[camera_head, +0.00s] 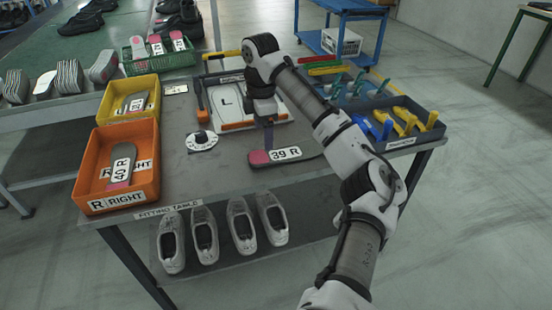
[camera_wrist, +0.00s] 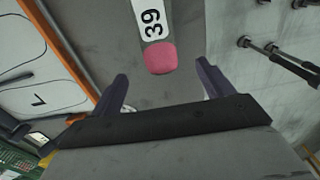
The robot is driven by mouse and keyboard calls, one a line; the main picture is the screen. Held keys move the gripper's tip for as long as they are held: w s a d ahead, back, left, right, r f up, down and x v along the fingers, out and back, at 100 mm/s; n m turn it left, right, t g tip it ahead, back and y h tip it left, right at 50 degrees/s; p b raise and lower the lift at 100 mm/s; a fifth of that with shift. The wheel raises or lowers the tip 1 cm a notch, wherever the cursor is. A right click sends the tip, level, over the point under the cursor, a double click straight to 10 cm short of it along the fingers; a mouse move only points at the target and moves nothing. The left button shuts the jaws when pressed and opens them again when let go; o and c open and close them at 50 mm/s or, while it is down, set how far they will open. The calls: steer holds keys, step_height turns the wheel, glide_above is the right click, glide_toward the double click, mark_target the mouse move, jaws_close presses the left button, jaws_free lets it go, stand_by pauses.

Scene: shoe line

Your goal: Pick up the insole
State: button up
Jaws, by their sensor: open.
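An insole with a pink heel and a white "39 R" label (camera_head: 283,155) lies flat on the grey fitting table, right of its middle. In the wrist view its pink end (camera_wrist: 161,58) and the "39" label show just beyond my fingertips, between their lines. My gripper (camera_head: 268,145) points down over the pink end in the head view. In the wrist view my gripper (camera_wrist: 162,84) has its two dark fingers wide apart with nothing between them. I cannot tell the exact height above the table.
An orange "RIGHT" bin (camera_head: 93,168) holds a "40 R" insole (camera_head: 122,165). A yellow bin (camera_head: 108,100) and a green crate (camera_head: 129,68) stand behind it. A white L-marked board (camera_head: 222,124) lies behind my gripper. A dark tool tray (camera_head: 432,133) is at right. Several shoes stand on the lower shelf.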

mark_target(264, 156)
step_height(264, 156, down, 8)
steer(key=shift+r, duration=0.1)
stand_by(0.4)
steer(key=c, duration=1.1)
steer(key=shift+r, duration=0.1)
